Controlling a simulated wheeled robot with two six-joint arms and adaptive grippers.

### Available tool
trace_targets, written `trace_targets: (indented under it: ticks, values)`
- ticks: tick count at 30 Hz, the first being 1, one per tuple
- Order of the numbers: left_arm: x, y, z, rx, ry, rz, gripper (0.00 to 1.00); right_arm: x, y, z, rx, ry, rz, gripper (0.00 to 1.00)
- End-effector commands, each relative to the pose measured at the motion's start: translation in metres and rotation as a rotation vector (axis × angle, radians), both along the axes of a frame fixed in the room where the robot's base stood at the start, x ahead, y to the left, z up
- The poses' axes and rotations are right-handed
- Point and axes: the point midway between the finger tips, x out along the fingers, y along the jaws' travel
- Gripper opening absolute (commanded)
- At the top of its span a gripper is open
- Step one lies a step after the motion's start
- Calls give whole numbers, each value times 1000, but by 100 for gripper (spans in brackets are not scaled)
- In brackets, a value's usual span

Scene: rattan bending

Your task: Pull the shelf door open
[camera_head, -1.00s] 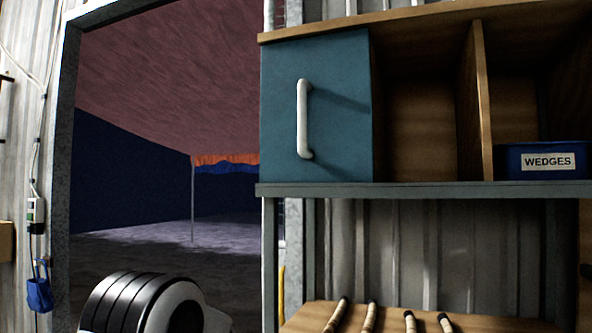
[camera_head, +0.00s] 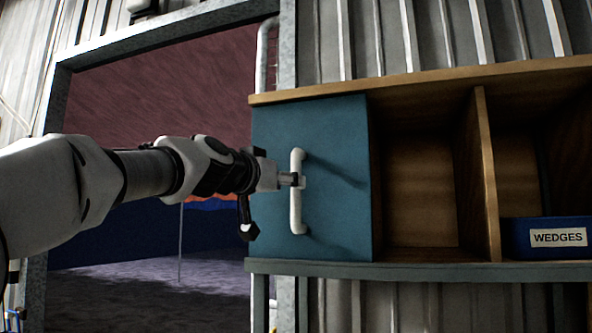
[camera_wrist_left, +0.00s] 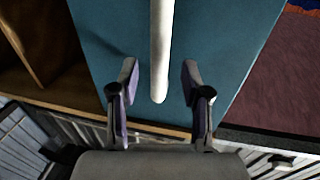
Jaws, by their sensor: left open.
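The shelf door (camera_head: 335,190) is a teal panel at the left end of the wooden shelf, and it looks shut. Its white upright bar handle (camera_head: 297,215) stands near the door's left edge. My left gripper (camera_head: 292,180) is at the handle, a little above its middle in the head view. In the left wrist view, the two fingers (camera_wrist_left: 158,82) are apart, one on each side of the handle (camera_wrist_left: 161,45), with teal door (camera_wrist_left: 222,40) behind. Gaps show between the handle and both fingers. My right gripper is not in view.
To the right of the door are open wooden compartments (camera_head: 418,190). A blue bin (camera_head: 515,238) labelled WEDGES sits in the right one. A metal-framed opening (camera_head: 57,100) lies to the left, behind my left arm. A grey ledge (camera_head: 420,270) runs under the shelf.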

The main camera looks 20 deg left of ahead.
Motion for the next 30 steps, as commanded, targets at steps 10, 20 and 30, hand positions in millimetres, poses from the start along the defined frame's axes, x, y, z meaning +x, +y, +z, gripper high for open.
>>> trace_targets:
  ticks: [10, 20, 30]
  values:
    - [45, -11, -2, 2, 1, 0, 48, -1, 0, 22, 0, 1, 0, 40]
    - [45, -11, -3, 2, 1, 0, 0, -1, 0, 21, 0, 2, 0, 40]
    - [50, -11, -3, 2, 3, 1, 0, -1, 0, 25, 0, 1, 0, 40]
